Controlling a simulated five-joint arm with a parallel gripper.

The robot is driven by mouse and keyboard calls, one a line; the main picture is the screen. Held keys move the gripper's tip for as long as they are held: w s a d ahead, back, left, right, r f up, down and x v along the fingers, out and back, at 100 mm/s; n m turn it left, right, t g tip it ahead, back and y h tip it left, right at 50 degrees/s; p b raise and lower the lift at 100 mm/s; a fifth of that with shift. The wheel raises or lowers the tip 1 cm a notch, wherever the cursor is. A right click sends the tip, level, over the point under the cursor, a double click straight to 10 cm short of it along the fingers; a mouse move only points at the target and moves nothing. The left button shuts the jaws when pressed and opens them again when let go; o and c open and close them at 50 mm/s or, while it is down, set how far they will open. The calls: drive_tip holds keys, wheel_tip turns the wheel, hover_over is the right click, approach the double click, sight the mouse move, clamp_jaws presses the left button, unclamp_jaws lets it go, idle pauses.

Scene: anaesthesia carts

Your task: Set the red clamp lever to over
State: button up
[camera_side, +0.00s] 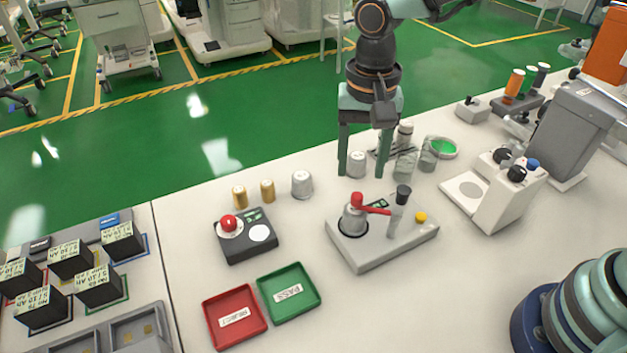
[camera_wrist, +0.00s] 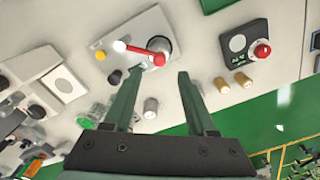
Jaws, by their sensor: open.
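The red clamp lever (camera_side: 374,210) sits on a light grey fixture block (camera_side: 385,248), its red knob above a round silver base. Its arm points right toward a black-capped post (camera_side: 402,195) in the side view. In the wrist view the lever (camera_wrist: 140,52) lies just beyond my fingertips, with a whitish tip at its left end. My gripper (camera_side: 362,174) is open and empty, pointing down. It is above and behind the fixture in the side view, apart from the lever. My gripper's two green fingers (camera_wrist: 161,73) are spread in the wrist view.
A silver cup (camera_side: 357,164) stands near my fingertips, with glass jars (camera_side: 405,165) to its right. A box with a red button (camera_side: 245,235) is left of the fixture. Red (camera_side: 235,338) and green (camera_side: 303,312) trays lie in front. A white device (camera_side: 490,195) stands right.

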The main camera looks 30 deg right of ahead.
sight(359, 194)
wheel_tip(359, 194, up, 6)
drive_tip(key=shift+f, duration=0.15)
idle(0.3)
drive_tip(key=s+d+r+n+t, duration=0.1)
drive_tip(key=s+d+n+t, duration=0.1)
drive_tip(key=d, duration=0.7)
drive_tip(key=s+d+r+n+t, duration=0.2)
drive_tip(key=s+d+n+t, duration=0.1)
drive_tip(key=d, duration=0.7)
drive_tip(key=shift+s+n+t, duration=0.3)
drive_tip(key=shift+s+n, duration=0.35)
drive_tip(key=shift+n, duration=0.05)
drive_tip(key=shift+a, duration=0.1)
